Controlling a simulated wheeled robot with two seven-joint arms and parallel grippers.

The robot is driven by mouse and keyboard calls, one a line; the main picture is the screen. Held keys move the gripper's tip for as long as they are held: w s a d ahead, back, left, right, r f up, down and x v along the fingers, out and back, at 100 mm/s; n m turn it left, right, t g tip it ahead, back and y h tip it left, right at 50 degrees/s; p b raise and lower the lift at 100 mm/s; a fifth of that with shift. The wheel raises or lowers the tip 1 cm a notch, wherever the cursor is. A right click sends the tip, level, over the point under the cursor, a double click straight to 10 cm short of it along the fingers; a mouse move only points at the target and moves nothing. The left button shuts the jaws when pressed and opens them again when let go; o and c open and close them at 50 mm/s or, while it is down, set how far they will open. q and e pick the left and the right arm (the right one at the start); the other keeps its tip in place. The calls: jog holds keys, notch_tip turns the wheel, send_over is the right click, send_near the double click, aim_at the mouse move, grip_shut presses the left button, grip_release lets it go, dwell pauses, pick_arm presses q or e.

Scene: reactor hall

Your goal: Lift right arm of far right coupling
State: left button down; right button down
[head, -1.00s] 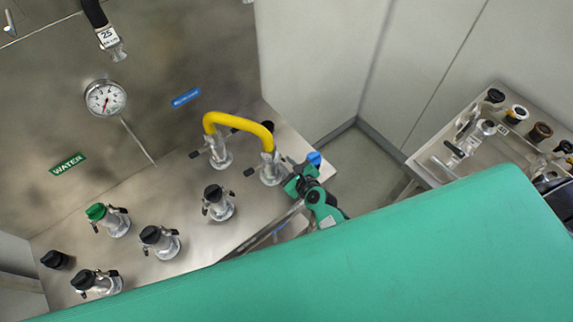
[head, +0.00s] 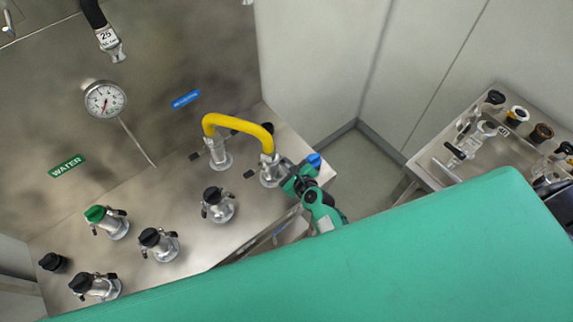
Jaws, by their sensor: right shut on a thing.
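The far right coupling (head: 268,172) is a silver fitting on the steel panel, with the right end of a yellow hose (head: 240,124) running into its top. A black-tipped arm (head: 250,174) sticks out on its left side. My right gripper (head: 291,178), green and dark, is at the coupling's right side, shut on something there. The jaws hide the right arm of the coupling, so its angle cannot be told. My left gripper is not in view.
Other couplings with black or green caps (head: 96,214) stand to the left on the panel. A gauge (head: 105,99) is on the wall behind. A steel cart (head: 480,140) with fittings stands at right. My green body covers the lower foreground.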

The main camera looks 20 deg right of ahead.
jog(key=n, duration=0.1)
jog(key=d+n+h+b, duration=0.1)
jog(key=r+n+t, duration=0.1)
jog(key=shift+w+d+h+b, duration=0.15)
jog(key=shift+w+h+b, duration=0.1)
jog(key=shift+h+b, duration=0.1)
jog(key=n+b, duration=0.1)
jog(key=r+n+t+h, duration=0.1)
jog(key=n, duration=0.1)
jog(key=shift+w+d+b, duration=0.1)
jog(key=shift+d+b, duration=0.25)
jog(key=shift+d+r+n+t+b, duration=0.1)
jog(key=shift+r+n+t+b, duration=0.35)
jog(key=shift+n, duration=0.45)
jog(key=shift+r+n+t+b, duration=0.35)
jog(key=shift+n+t+b, duration=0.15)
jog(key=shift+n, duration=0.4)
jog(key=shift+d+r+n+t+b, duration=0.1)
jog(key=shift+r+n+t+b, duration=0.35)
jog(key=shift+n, duration=0.45)
jog(key=shift+w, duration=0.1)
jog(key=c, duration=1.8)
grip_release()
jog(key=shift+a, duration=0.1)
